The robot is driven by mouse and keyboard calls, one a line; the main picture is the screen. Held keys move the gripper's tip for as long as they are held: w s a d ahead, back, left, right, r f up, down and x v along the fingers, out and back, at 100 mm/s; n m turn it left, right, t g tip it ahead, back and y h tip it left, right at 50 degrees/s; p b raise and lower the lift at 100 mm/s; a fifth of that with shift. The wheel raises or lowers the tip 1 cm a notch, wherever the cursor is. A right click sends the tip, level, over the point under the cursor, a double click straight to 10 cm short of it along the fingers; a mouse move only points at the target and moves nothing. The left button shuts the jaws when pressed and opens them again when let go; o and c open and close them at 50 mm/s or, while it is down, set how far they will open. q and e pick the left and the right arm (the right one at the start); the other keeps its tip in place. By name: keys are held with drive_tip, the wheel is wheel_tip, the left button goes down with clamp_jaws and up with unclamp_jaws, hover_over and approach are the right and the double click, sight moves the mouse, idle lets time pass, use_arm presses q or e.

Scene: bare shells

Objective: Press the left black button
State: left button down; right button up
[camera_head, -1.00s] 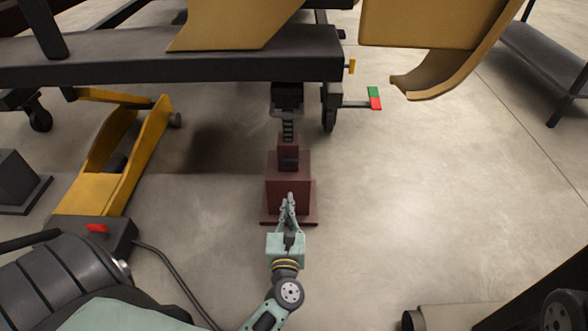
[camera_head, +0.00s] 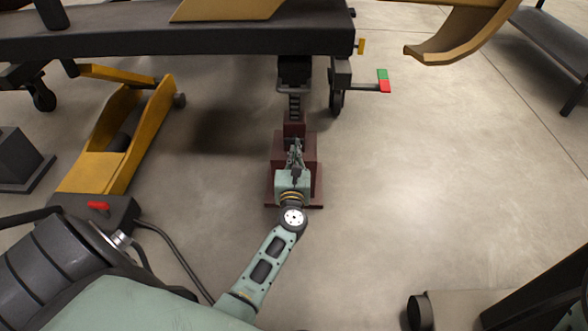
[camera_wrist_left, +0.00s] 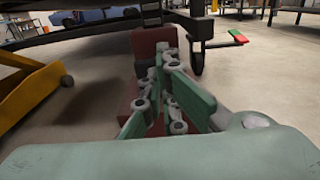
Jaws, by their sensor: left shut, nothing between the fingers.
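My left gripper (camera_head: 294,150) is shut and empty, in front of and partly over a dark red stepped pedestal (camera_head: 312,175) on the floor. In the left wrist view the shut fingers (camera_wrist_left: 165,80) cover much of the red pedestal (camera_wrist_left: 143,43). I cannot tell whether the fingertips touch it. A dark column (camera_head: 294,106) rises behind the pedestal under a dark beam. No black button can be made out clearly; the gripper hides part of the pedestal's top and front. My right gripper is not in view.
A dark beam (camera_head: 180,38) spans the top. A green and red bar (camera_head: 384,80) juts out right of the column.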

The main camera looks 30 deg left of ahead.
use_arm(q)
drive_tip(key=shift+w+a, duration=0.35)
drive_tip(key=shift+w, duration=0.2)
